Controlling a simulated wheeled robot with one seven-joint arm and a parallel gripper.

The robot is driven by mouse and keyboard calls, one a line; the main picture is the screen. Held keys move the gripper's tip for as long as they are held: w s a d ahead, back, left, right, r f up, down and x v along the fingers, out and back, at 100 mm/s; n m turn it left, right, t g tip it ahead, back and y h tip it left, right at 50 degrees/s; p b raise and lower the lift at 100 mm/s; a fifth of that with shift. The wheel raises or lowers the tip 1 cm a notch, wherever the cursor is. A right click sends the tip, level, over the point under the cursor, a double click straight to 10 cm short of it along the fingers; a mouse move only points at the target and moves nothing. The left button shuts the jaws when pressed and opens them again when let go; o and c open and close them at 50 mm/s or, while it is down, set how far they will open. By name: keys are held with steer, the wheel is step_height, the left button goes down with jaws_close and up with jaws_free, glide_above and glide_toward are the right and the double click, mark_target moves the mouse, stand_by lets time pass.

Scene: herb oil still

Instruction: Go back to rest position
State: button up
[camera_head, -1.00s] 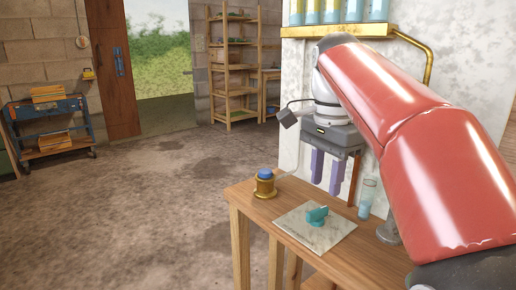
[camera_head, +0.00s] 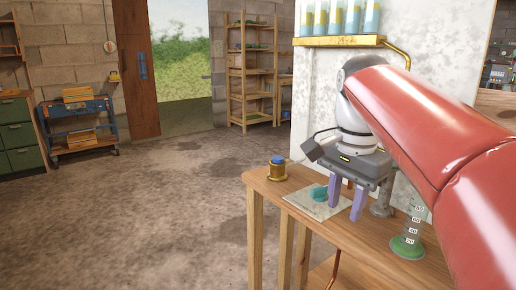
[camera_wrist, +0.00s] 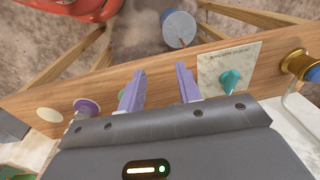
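My gripper (camera_head: 346,206) hangs over the wooden table (camera_head: 262,181), its two purple fingers apart with nothing between them. In the wrist view, my gripper (camera_wrist: 160,72) also shows an empty gap between its fingers, with the wooden tabletop behind.
A brass pot with a blue top (camera_head: 278,170) stands at the table's left end. A graduated cylinder with green liquid (camera_head: 407,246) stands near the right. A brass-edged shelf (camera_head: 340,41) holds several blue vials above. Open floor (camera_head: 150,230) lies left of the table.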

steer(key=s+f+n+t, duration=0.4)
steer(key=s+f+n, duration=0.6)
steer(key=f, duration=0.8)
steer(key=s, duration=0.3)
steer(key=shift+s+n+t, duration=0.2)
steer(key=shift+n+t, duration=0.1)
